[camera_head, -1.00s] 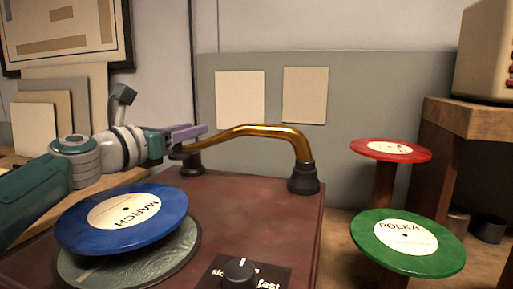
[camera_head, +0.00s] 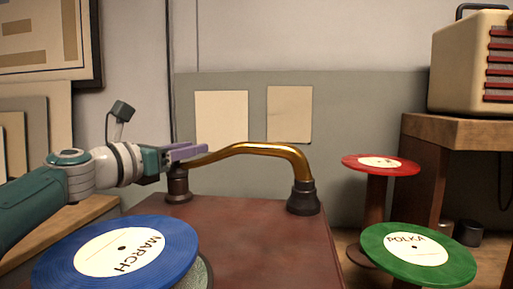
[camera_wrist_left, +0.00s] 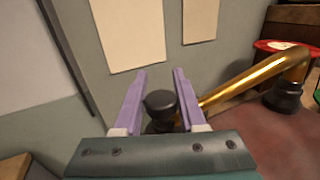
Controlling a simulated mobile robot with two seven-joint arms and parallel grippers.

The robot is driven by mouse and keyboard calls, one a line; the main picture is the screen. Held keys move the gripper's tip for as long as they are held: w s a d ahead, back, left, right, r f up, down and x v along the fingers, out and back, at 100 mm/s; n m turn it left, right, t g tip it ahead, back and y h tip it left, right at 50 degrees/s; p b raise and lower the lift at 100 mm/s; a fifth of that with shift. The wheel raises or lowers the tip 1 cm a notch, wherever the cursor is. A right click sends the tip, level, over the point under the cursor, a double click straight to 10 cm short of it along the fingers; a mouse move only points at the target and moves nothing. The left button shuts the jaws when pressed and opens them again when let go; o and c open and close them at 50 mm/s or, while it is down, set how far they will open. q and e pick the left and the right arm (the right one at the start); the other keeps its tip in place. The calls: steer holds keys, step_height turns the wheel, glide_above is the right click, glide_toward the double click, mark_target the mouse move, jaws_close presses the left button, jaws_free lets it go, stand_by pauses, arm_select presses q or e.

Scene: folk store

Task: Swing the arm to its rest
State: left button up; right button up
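The curved brass arm (camera_head: 255,149) rises from its dark pivot (camera_head: 303,198) and runs left towards a short dark post (camera_head: 178,184), which looks like the rest. In the wrist view the brass arm (camera_wrist_left: 256,80) leads towards a round dark knob (camera_wrist_left: 160,102). My left gripper (camera_head: 188,152) is at the arm's free end, above the post. In the wrist view its two purple fingers (camera_wrist_left: 156,97) are apart, one on each side of the knob. I cannot tell whether they touch it or whether the arm sits on the post. My right gripper is not in view.
A blue MARCH record (camera_head: 122,274) lies over the turntable on the brown cabinet (camera_head: 262,245). Red (camera_head: 355,165) and green (camera_head: 400,264) records sit on stands at right. An accordion-like box (camera_head: 462,62) stands on a wooden shelf (camera_head: 470,126).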

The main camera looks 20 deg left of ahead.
arm_select(q)
steer(key=shift+o, duration=1.4)
steer(key=shift+w, duration=0.15)
steer(key=shift+o, duration=0.7)
steer(key=shift+r, duration=0.1)
steer(key=p+v, duration=0.3)
steer(key=v, duration=0.7)
